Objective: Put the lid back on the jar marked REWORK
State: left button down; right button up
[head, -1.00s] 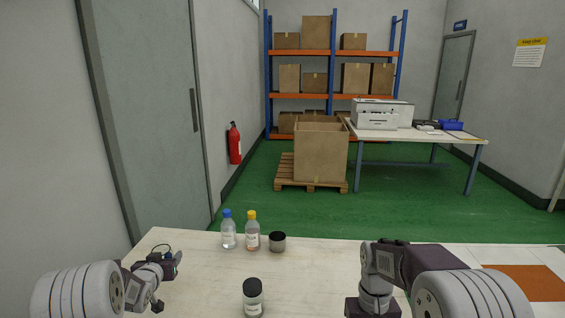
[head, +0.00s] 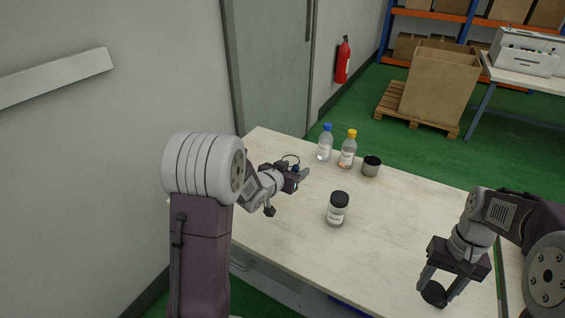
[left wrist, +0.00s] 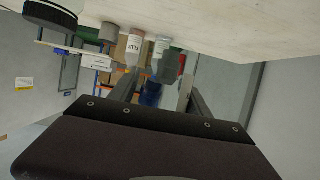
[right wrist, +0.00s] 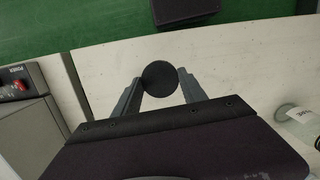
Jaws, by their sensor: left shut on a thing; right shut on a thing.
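A clear jar (head: 336,214) with a white label and a black top stands mid-table. Its label is too small to read. In the left wrist view a ribbed black top (left wrist: 50,14) shows at the upper left. My right gripper (head: 436,293) is shut on a round black lid (right wrist: 160,83), held at the right of the table, apart from the jar. Part of a labelled jar (right wrist: 302,122) shows at the right wrist view's right edge. My left gripper (head: 300,177) is shut on a small dark-blue thing (head: 295,168), left of the jar; its form is unclear.
A blue-capped bottle (head: 325,145), a yellow-capped bottle (head: 348,151) and a dark grey cup (head: 371,167) stand at the table's back. A grey box marked POWER (right wrist: 28,80) shows in the right wrist view. The table around the jar is clear.

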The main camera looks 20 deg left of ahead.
pick_arm(q)
jog(key=s+d+r+m+h, duration=0.1)
jog(key=s+d, duration=0.4)
jog(key=d, duration=0.5)
jog(key=s+d+r+m+g+h, duration=0.1)
jog(key=s+d+m+h, duration=0.3)
jog(key=d, duration=0.7)
jog(key=shift+s+r+g+h, duration=0.3)
jog(key=shift+s+r, duration=0.25)
jog(key=shift+r, duration=0.1)
jog(key=shift+f, duration=0.1)
